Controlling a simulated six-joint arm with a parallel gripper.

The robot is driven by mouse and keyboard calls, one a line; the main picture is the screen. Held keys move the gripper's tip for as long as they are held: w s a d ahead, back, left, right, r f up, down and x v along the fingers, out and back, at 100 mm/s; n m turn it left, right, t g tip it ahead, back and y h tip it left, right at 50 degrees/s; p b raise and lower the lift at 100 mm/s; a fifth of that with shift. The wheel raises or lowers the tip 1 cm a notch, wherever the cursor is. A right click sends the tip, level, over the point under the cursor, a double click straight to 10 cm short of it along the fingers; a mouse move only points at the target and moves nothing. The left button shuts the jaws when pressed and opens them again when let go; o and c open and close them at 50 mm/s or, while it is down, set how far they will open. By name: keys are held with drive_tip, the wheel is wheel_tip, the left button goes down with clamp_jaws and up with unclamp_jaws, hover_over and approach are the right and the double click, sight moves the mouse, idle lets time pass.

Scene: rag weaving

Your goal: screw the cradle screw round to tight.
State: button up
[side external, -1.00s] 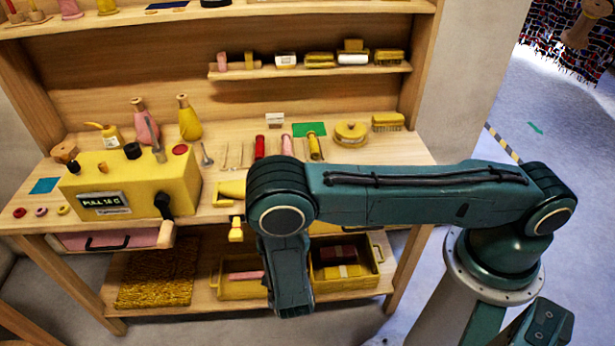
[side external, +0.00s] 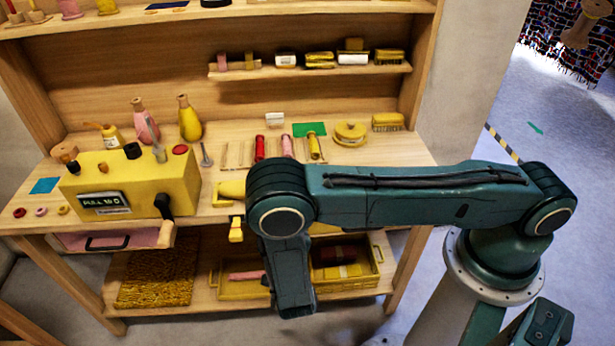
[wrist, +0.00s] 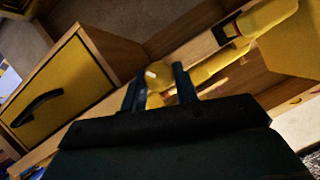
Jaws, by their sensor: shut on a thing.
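The cradle screw shows as a rounded yellow knob (wrist: 157,74) in the wrist view. My gripper (wrist: 159,82) is shut on it, with one dark finger on each side. The screw's shaft and thread are hidden, so I cannot tell how tight it is. A yellow fitting that looks like the cradle (side external: 229,190) lies at the bench's front edge in the side view, partly behind my arm. A yellow piece (side external: 236,229) hangs below that edge. My gripper is hidden behind my arm in the side view.
A yellow box with a dial and crank (side external: 135,180) stands on the bench to the left. A pink drawer (side external: 115,238) is under it. Several spools and tools lie behind my arm. Yellow trays (side external: 240,291) sit on the lower shelf.

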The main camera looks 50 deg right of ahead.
drive_tip(key=shift+m+t+y, duration=0.5)
drive_tip(key=shift+m+t, duration=0.2)
drive_tip(key=shift+m, duration=0.3)
drive_tip(key=shift+s, duration=0.1)
drive_tip(key=shift+m, duration=0.4)
drive_tip(key=o, duration=1)
drive_tip(key=shift+v, duration=3.7)
drive_tip(key=shift+s+f, duration=0.1)
drive_tip(key=shift+f, duration=0.05)
drive_tip(key=shift+d, duration=0.1)
